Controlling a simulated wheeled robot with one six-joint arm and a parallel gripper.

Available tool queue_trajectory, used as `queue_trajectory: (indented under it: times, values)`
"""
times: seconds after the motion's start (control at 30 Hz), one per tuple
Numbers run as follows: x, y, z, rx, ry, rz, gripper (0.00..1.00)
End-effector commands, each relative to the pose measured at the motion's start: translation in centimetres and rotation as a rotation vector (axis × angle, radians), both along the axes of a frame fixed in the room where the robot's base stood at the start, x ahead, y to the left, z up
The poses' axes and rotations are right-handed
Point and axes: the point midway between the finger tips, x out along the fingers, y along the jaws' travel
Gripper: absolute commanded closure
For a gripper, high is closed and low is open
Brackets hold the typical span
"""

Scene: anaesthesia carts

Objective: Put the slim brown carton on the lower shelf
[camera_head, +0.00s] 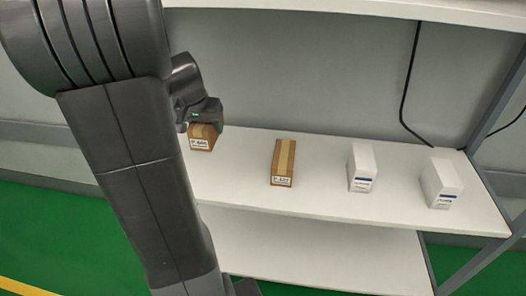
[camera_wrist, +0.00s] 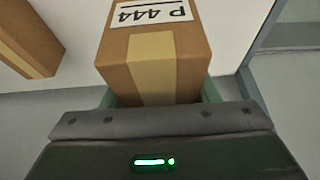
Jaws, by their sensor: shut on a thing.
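My gripper (camera_head: 202,114) is shut on a brown carton (camera_head: 203,138) with a pale tape strip and a white label. In the wrist view the carton (camera_wrist: 155,57) sits between the fingers, and its label reads P 444. The carton is at the left part of the middle shelf board (camera_head: 325,200); I cannot tell whether it touches the board. My arm hides part of the board to its left. A second brown carton (camera_head: 283,162), long and narrow, stands to its right, apart from it. The lower shelf (camera_head: 320,255) is below and its visible part is empty.
Two white cartons (camera_head: 361,167) (camera_head: 440,183) stand farther right on the middle board. A top board (camera_head: 370,8) runs above. A black cable (camera_head: 407,85) hangs behind. Grey frame posts (camera_head: 492,190) bound the right end.

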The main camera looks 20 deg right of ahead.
Motion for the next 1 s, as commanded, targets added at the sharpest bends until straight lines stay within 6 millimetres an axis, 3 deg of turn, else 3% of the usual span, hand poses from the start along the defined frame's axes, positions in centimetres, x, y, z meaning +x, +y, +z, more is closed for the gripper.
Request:
queue_trajectory:
  times: [0.23, 0.53, 0.7, 1.0]
  values:
    - [0.0, 0.0, -3.8, 0.0, 0.004, 0.001, 0.72]
    - [0.0, 0.0, -6.5, 0.0, 0.002, 0.001, 0.72]
    - [0.0, 0.0, -9.5, 0.0, 0.002, 0.001, 0.72]
    - [0.0, 0.0, -10.0, 0.0, -0.001, 0.0, 0.72]
